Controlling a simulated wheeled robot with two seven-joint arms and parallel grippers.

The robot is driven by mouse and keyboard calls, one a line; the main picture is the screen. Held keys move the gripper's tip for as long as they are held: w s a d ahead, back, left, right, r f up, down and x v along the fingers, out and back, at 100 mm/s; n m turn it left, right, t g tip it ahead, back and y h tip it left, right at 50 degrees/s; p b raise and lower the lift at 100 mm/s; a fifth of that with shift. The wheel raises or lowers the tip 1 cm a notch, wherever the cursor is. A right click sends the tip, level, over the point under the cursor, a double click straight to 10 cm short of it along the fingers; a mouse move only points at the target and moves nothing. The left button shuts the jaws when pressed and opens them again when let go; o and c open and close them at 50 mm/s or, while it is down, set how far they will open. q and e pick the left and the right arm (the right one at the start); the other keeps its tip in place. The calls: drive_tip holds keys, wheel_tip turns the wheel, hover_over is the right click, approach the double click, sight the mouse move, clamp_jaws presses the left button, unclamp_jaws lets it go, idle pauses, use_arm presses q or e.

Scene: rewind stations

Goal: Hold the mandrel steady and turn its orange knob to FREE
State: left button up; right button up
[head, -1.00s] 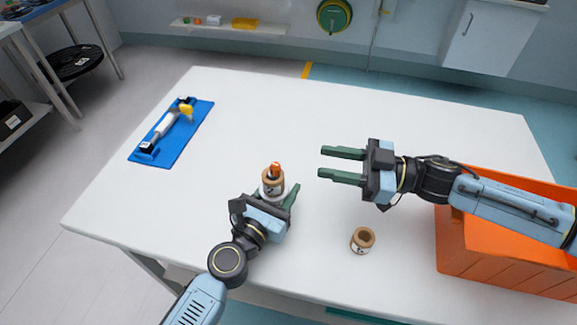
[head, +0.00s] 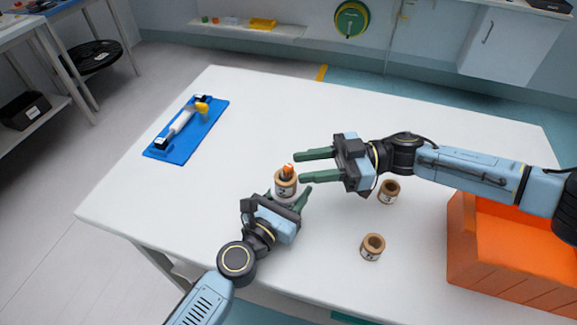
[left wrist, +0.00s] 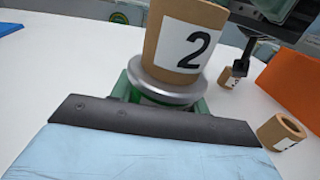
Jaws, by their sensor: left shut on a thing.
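The mandrel stands upright on the white table, with a brown core (head: 285,187) marked 2 around it. Its orange knob (head: 287,171) shows on top in the head view. My left gripper (head: 291,198) is shut on the mandrel low down. In the left wrist view, its green fingers lie on both sides below a silver flange (left wrist: 165,88), under the core (left wrist: 184,40). The knob is out of that view. My right gripper (head: 301,168) is open and empty, its fingertips just right of the knob. I cannot read the knob's setting.
Two more brown cores (head: 389,191) (head: 372,247) stand on the table (head: 240,120) to the right. An orange crate (head: 500,265) is at the right edge. A blue board (head: 190,130) with a white roller and yellow knob lies at the left. The back of the table is clear.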

sight(289, 166)
drive_tip(key=shift+s+a, duration=0.2)
drive_tip(key=shift+a, duration=0.9)
drive_tip(key=shift+s+a, duration=0.15)
drive_tip(key=shift+a, duration=0.9)
drive_tip(key=shift+c, duration=0.4)
clamp_jaws()
